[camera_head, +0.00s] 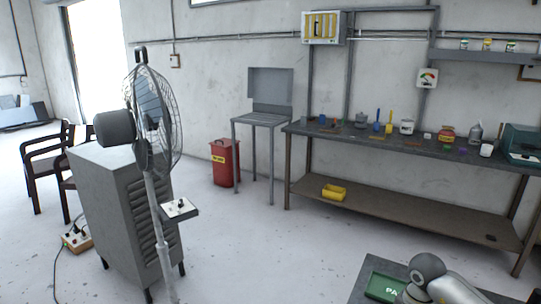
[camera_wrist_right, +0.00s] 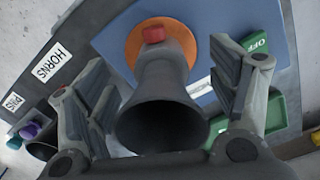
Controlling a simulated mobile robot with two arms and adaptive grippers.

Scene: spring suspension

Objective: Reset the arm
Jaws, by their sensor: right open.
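In the right wrist view my right gripper (camera_wrist_right: 170,78) is open. Its two grey fingers stand apart on either side of a dark grey horn (camera_wrist_right: 160,125). The horn has a wide flared mouth facing the camera and a red part (camera_wrist_right: 153,34) at its far end, in front of an orange disc (camera_wrist_right: 133,44). I cannot tell whether the fingers touch the horn. In the head view part of my right arm (camera_head: 440,284) shows at the bottom right, but its gripper is hidden. My left arm and gripper are in neither view.
In the wrist view a blue panel (camera_wrist_right: 222,22), a "HORNS" label (camera_wrist_right: 53,62) and a green tray (camera_wrist_right: 285,108) lie around the horn. In the head view a grey fan (camera_head: 152,120) stands left.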

